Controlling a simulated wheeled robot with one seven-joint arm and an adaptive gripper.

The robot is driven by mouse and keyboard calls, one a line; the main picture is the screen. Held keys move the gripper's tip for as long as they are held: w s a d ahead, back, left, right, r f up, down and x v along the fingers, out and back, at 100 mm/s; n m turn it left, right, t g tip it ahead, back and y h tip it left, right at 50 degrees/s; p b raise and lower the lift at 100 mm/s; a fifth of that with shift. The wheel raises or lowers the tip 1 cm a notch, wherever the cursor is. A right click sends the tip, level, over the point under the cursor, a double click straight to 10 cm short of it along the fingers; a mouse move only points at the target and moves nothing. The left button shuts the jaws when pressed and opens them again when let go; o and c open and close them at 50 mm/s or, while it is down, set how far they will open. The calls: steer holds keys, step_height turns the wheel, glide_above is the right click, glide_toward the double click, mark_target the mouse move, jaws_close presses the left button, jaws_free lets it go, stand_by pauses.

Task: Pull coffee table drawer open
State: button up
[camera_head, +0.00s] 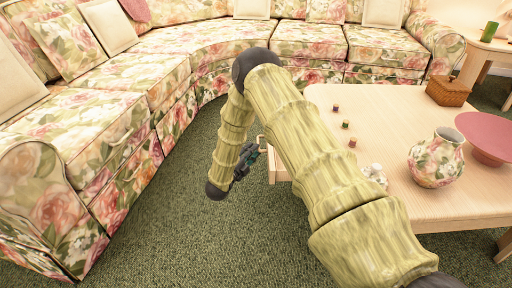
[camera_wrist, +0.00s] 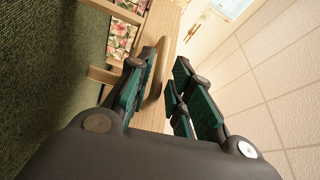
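The light wood coffee table (camera_head: 400,130) stands at the right in the head view. A pale drawer handle (camera_head: 261,141) shows at its left end, beside my gripper (camera_head: 246,160). The drawer front is mostly hidden behind my arm, so I cannot tell how far out it is. In the wrist view my gripper (camera_wrist: 162,80) has its dark green fingers apart. The curved wooden handle (camera_wrist: 154,82) lies between them, close to the left finger. I cannot tell if it touches.
A floral vase (camera_head: 437,158), a pink bowl (camera_head: 487,137), a wooden box (camera_head: 448,91) and several small items stand on the tabletop. A curved floral sofa (camera_head: 150,65) runs along the left and back. Green carpet (camera_head: 190,235) is clear between sofa and table.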

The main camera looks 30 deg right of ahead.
steer(key=v, duration=0.8)
stand_by(0.4)
steer(key=s+a+f+n+t+y+p, duration=0.1)
steer(key=s+a+f+n+y+p, duration=0.1)
steer(key=s+a+f+n+y, duration=0.6)
steer(key=s+a+f+n+y+p, duration=0.25)
steer(key=s+f+n+y, duration=0.35)
steer(key=n, duration=0.4)
steer(key=s+a+r+n+g+y+p, duration=0.1)
steer(key=s+a+n+g, duration=0.2)
steer(key=s, duration=0.7)
steer(key=s+a+n+g+y+p, duration=0.1)
steer(key=s+a+n+g+y, duration=0.3)
steer(key=s, duration=0.7)
steer(key=s+r+n+g+h+p, duration=0.15)
steer(key=s+n, duration=0.35)
steer(key=s, duration=0.5)
step_height(320, 180, up, 37)
steer(key=p, duration=3.7)
steer(key=shift+w+f+m, duration=0.25)
steer(key=shift+w+m, duration=0.05)
